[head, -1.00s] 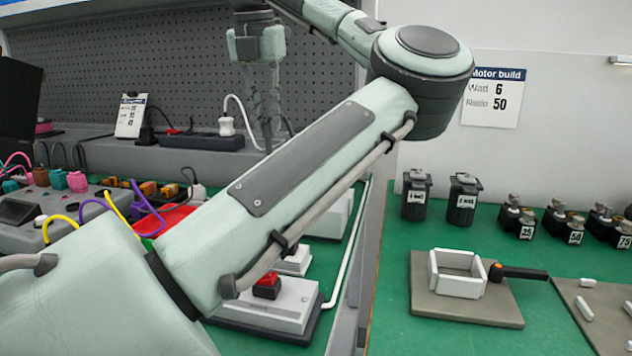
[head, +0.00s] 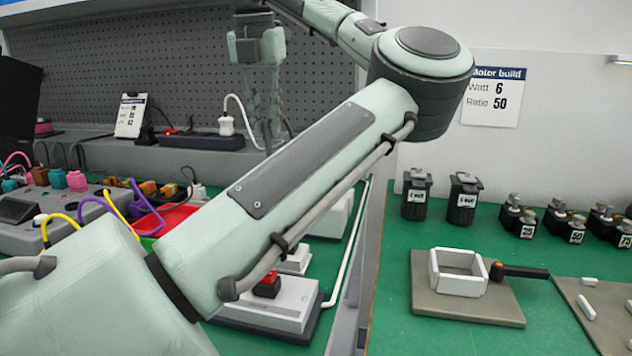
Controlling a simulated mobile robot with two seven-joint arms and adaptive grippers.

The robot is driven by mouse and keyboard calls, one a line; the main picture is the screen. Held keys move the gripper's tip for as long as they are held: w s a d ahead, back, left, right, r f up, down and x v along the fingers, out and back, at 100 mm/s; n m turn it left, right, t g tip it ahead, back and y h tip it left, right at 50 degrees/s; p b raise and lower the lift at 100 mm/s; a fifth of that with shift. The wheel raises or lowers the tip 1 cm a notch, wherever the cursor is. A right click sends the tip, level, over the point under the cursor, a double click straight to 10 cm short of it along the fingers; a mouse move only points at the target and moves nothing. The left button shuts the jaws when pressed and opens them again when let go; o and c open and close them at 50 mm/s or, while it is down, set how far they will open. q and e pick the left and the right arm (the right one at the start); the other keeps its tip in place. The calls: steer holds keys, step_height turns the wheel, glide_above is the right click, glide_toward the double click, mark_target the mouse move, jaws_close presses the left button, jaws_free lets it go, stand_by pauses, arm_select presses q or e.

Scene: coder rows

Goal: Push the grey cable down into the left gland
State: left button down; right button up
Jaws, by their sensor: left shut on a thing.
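My left gripper (head: 266,122) hangs pointing down at the back of the bench, in front of the pegboard, small and far off. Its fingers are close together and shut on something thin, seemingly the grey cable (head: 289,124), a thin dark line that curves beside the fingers. The tips are hard to make out against the dark background. My own large left arm crosses the picture and covers the bench below them. I cannot make out the left gland. My right gripper is not in view.
A grey power strip (head: 198,141) and a white plug (head: 226,126) with a white cable stand left of the gripper. A red switch box (head: 268,311) sits lower down. On the right green bench are a board with a white frame (head: 457,272) and dark motor parts (head: 463,198).

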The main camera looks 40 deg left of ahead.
mark_target(266, 138)
arm_select(q)
steer(key=shift+f, duration=0.1)
stand_by(0.3)
steer(key=shift+f, duration=0.3)
steer(key=shift+f+b, duration=0.1)
steer(key=shift+b, duration=0.25)
steer(key=shift+f+b, duration=0.5)
steer(key=shift+f, duration=0.25)
steer(key=shift+f+b, duration=0.95)
steer(key=shift+f, duration=0.3)
steer(key=shift+f+b, duration=0.75)
steer(key=shift+f, duration=0.2)
